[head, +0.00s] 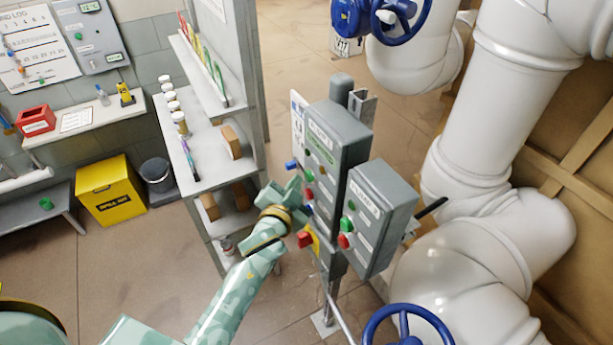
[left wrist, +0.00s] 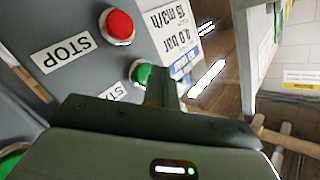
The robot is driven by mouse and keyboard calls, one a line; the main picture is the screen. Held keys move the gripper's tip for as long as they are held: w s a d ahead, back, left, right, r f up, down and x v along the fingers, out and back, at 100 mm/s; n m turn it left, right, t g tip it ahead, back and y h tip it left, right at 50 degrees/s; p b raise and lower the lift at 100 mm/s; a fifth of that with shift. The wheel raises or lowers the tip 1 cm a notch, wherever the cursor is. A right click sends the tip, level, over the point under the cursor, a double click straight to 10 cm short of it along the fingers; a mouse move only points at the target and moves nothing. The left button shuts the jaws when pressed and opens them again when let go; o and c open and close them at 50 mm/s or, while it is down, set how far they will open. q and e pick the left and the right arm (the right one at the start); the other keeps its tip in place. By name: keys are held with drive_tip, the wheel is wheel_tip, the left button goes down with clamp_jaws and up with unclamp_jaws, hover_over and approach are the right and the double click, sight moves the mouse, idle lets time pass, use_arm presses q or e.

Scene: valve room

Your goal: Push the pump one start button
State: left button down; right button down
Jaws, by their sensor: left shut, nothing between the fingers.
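A grey control box (head: 335,145) stands on a post in the head view, with small coloured buttons along its left face. A second grey box (head: 381,215) beside it has a green and a red button. Box labels are too small to read surely. My left gripper (head: 297,186) is shut and empty, close to the first box's face. In the left wrist view a green button (left wrist: 141,72) sits by a partly hidden label beginning "STA". The shut fingers (left wrist: 163,86) overlap its right edge; contact cannot be told. A red button (left wrist: 119,25) is beside a "STOP" label (left wrist: 62,53).
White pipes (head: 480,200) with a blue valve wheel (head: 408,325) fill the right side. A shelf unit (head: 205,150) with bottles stands left of the boxes, near my left arm. A yellow bin (head: 110,190) is farther left. Open floor (head: 150,250) lies between.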

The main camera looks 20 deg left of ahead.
use_arm(q)
drive_tip(key=shift+w+d, duration=0.45)
idle(0.8)
drive_tip(key=shift+s+a, duration=0.1)
drive_tip(key=shift+a, duration=0.05)
drive_tip(key=shift+s+a+p, duration=0.35)
drive_tip(key=shift+s+a, duration=0.1)
drive_tip(key=shift+s, duration=0.1)
drive_tip(key=s+a+p, duration=0.1)
drive_tip(key=s, duration=0.1)
drive_tip(key=s+a+p, duration=0.1)
drive_tip(key=a, duration=0.1)
drive_tip(key=shift+s+a, duration=0.15)
drive_tip(key=shift+s, duration=0.2)
idle(1.0)
